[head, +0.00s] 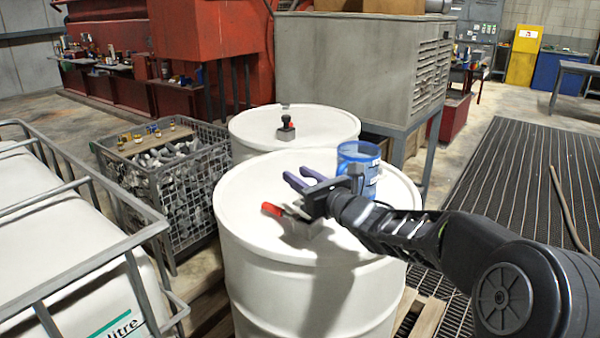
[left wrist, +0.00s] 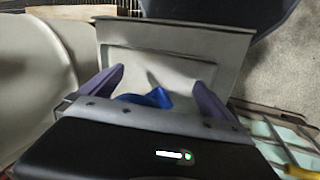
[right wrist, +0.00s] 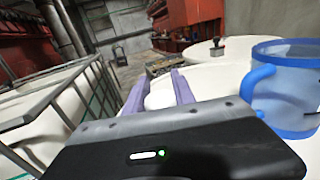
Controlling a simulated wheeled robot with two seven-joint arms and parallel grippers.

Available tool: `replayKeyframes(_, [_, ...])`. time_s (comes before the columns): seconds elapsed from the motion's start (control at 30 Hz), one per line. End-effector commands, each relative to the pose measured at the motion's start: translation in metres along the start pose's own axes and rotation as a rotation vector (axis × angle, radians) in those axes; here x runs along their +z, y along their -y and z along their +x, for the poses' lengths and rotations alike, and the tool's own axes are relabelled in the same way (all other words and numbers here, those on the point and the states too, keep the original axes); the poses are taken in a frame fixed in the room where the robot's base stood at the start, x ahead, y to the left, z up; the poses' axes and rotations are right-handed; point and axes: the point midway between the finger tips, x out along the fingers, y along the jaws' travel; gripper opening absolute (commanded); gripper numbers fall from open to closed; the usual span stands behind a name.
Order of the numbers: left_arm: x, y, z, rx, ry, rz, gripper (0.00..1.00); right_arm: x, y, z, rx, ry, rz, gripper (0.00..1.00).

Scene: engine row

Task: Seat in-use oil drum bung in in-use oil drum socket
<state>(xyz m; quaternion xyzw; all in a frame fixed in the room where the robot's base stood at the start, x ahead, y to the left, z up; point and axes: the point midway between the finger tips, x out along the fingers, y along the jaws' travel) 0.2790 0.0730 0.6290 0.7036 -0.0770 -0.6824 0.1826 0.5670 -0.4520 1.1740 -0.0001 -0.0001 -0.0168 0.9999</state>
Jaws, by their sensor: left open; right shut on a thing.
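The front white drum (head: 250,235) has a grey socket block (head: 305,230) on its lid. A red-ended bung (head: 271,210) lies tilted over at the block, red end to the left. My right gripper (head: 296,176) is just above and behind it. Its purple fingers also show in the right wrist view (right wrist: 158,92), with a gap at the tips. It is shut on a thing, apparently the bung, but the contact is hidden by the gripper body. My left gripper (left wrist: 157,88) is open, outside the head view, with a blue thing (left wrist: 150,98) showing between its fingers.
A blue-rimmed clear jug (head: 359,165) stands on the front drum close to my right wrist. A wire crate (head: 160,195) and a caged white tank (head: 60,240) stand at left.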

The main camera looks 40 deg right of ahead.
Motion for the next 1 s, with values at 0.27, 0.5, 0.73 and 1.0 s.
replayKeyframes(0.27, [0.000,0.002,0.006,0.000,-0.001,0.000,1.00,-0.019,0.000,0.000,0.000,0.000,0.000,0.00])
replayKeyframes(0.5, [0.000,0.007,0.019,0.000,-0.001,0.000,1.00,-0.033,0.000,0.000,-0.001,0.002,-0.001,0.00])
replayKeyframes(0.73, [-0.001,0.011,0.029,0.000,-0.002,0.000,1.00,-0.038,0.000,0.000,0.000,0.001,-0.001,0.00])
replayKeyframes(1.0, [-0.001,0.012,0.031,0.000,-0.003,0.000,1.00,-0.039,0.000,0.000,0.000,0.000,0.000,0.00])
